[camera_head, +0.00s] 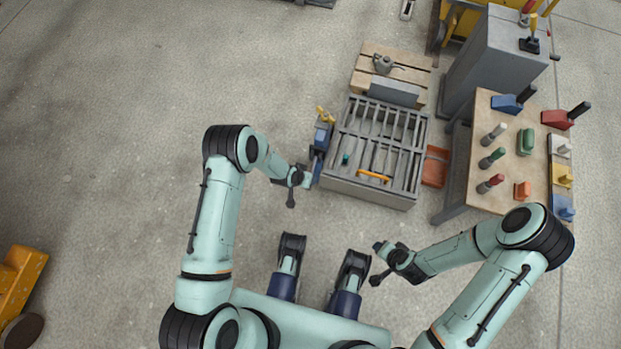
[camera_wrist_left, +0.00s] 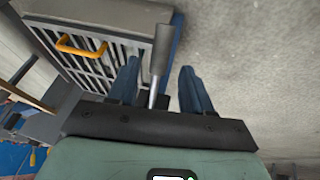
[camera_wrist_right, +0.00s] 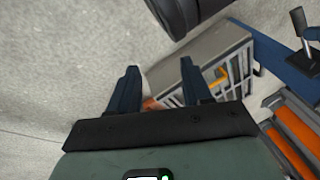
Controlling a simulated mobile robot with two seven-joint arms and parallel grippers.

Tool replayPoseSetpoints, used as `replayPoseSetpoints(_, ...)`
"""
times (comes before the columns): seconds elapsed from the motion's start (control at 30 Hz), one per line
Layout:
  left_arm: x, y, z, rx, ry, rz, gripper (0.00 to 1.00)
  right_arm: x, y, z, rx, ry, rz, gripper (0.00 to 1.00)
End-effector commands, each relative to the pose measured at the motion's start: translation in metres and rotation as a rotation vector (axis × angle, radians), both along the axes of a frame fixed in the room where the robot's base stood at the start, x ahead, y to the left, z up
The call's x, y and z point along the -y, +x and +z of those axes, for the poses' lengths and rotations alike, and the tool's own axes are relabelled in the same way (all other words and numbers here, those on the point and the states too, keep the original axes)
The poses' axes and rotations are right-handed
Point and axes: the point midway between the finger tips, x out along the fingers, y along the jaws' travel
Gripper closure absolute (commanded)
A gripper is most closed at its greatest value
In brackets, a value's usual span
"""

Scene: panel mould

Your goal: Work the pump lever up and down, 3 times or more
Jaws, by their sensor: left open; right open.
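The pump (camera_head: 322,135) is a blue unit with yellow parts on top, at the left side of the grey mould (camera_head: 365,190) in the head view. In the left wrist view a grey cylindrical grip on a thin rod, apparently the pump lever (camera_wrist_left: 159,50), shows between my left fingers. My left gripper (camera_wrist_left: 160,82) is open, with a finger on each side of the rod. I cannot tell whether they touch it. It also shows beside the pump in the head view (camera_head: 305,178). My right gripper (camera_wrist_right: 158,85) is open and empty, over the floor in front of the mould.
A table (camera_head: 480,170) with coloured tools stands to the right, beside a grey cabinet (camera_head: 495,55). A pallet (camera_head: 410,55) with a grey can lies behind the mould. An orange tray (camera_head: 435,167) is at the mould's right.

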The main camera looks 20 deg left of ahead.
Motion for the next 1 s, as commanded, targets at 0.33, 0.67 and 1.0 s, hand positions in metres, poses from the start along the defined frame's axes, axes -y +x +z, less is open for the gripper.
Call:
replayPoseSetpoints(0.33,0.01,0.017,-0.045,-0.001,-0.001,0.0,0.5,0.005,-0.036,-0.035,-0.124,0.006,-0.007,0.51)
replayPoseSetpoints(0.67,0.011,0.019,-0.047,-0.001,-0.001,0.0,0.5,0.006,-0.041,-0.036,-0.138,0.007,-0.008,0.51)
replayPoseSetpoints(1.0,0.011,0.018,-0.047,-0.001,0.0,0.001,1.0,0.006,-0.04,-0.036,-0.137,0.007,-0.007,0.51)
